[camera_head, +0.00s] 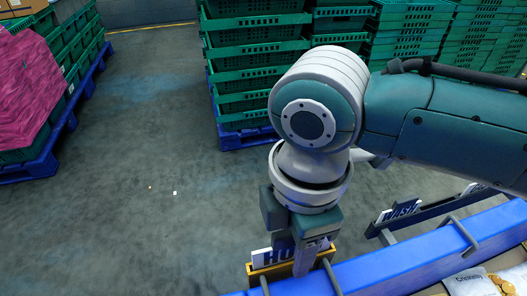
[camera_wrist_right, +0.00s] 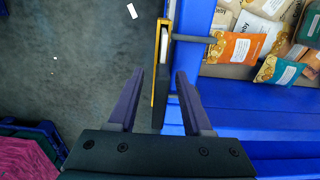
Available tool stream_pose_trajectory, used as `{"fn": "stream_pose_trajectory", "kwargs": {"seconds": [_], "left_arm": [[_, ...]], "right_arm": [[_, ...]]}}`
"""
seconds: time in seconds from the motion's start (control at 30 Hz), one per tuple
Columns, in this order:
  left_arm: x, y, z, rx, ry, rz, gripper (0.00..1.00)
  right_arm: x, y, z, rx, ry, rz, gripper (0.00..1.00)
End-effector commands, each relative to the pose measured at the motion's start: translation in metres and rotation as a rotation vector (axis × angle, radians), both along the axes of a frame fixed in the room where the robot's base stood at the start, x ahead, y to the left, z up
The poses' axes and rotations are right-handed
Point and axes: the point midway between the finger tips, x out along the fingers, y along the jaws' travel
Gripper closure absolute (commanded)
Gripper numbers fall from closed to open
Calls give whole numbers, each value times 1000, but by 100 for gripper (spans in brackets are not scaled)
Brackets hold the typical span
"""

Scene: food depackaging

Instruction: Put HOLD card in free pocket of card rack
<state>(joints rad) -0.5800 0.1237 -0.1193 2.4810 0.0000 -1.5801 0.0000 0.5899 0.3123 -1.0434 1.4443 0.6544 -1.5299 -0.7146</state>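The HOLD card (camera_head: 271,256), white with blue letters, stands upright in a yellow-edged holder (camera_head: 262,271) on the blue rail; only "HO" is readable, the rest is behind my right gripper (camera_head: 303,262). In the right wrist view the white card edge (camera_wrist_right: 164,47) shows inside the dark holder with the yellow edge (camera_wrist_right: 157,80). My right gripper (camera_wrist_right: 160,95) is open there, one finger on each side of the holder, with gaps visible. A dark card rack (camera_head: 433,207) hangs farther right on the rail, holding a WASH card (camera_head: 404,209). My left gripper is not in view.
The blue rail (camera_head: 400,262) edges a bin with several food packets (camera_head: 470,284). Stacked green crates (camera_head: 255,65) stand behind, and a pink-wrapped load (camera_head: 30,90) on a blue pallet stands left. The floor between is mostly clear.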

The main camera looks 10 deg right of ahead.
Motion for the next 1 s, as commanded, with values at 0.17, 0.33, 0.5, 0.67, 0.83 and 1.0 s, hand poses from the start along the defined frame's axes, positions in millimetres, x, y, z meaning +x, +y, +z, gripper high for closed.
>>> {"fn": "stream_pose_trajectory", "kwargs": {"seconds": [0.17, 0.33, 0.5, 0.67, 0.83, 1.0], "left_arm": [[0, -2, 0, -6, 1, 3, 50], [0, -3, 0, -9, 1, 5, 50], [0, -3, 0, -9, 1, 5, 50], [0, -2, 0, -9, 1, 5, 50], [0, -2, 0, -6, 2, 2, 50], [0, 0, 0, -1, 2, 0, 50]], "right_arm": [[0, 0, 0, 0, 0, 0, 70], [0, 0, 1, 0, 0, 0, 89], [0, 0, 1, 0, 0, 0, 100], [0, 0, 1, 0, 0, 0, 100], [0, 0, 1, 0, 0, 0, 100], [0, 0, 1, 0, 0, 0, 100]]}}
